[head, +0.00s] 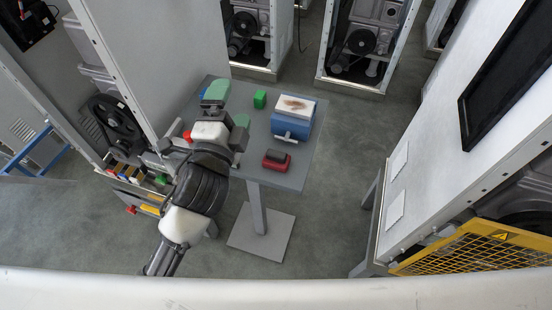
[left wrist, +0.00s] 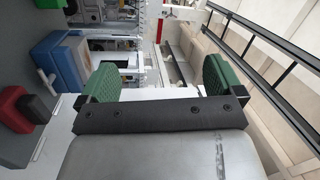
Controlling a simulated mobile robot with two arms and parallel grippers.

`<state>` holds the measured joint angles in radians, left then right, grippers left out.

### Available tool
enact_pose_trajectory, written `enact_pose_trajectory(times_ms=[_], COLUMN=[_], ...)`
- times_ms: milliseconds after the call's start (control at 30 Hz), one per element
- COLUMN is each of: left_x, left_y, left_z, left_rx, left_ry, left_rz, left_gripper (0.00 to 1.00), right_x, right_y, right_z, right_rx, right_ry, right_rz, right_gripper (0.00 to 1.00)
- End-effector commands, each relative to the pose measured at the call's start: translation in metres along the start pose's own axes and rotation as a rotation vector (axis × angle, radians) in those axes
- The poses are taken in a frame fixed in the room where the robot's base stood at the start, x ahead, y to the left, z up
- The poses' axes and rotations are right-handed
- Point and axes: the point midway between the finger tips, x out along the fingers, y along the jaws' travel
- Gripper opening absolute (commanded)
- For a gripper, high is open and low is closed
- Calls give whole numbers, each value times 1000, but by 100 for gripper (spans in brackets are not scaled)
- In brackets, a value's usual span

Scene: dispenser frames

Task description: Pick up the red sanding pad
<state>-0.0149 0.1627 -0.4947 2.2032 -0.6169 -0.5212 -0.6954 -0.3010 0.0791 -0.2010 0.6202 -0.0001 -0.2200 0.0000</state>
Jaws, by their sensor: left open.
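The red sanding pad (head: 269,164), a red block with a dark top, lies near the front edge of a small grey table. It also shows at the left edge of the left wrist view (left wrist: 14,119). My left gripper (head: 228,105), with green fingertips, is over the left side of the table, up and left of the pad. In the left wrist view the fingers (left wrist: 160,78) are wide apart with nothing between them. The pad lies outside them, to the left. My right gripper is not in view.
On the grey table (head: 294,178) stand a blue block with a stained white top (head: 290,125) and a small green block (head: 260,99). A tall grey cabinet panel (head: 165,50) rises left of the table. Open floor (head: 330,210) lies to the right.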

Motion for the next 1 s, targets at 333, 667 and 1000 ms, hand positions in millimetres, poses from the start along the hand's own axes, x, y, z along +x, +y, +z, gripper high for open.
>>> enact_pose_trajectory(times_ms=[333, 667, 1000], left_x=[2, -44, 4], left_y=[-60, 42, 94], left_z=[-180, -228, -96], left_rx=[1018, 1941, -1129], left_ry=[647, 1348, -1342], left_rz=[-815, -1780, 1321], left_gripper=[96, 96, 96], right_x=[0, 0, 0], right_y=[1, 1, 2], right_z=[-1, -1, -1], right_rx=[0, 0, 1], right_ry=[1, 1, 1], right_rz=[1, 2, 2], right_gripper=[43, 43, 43])
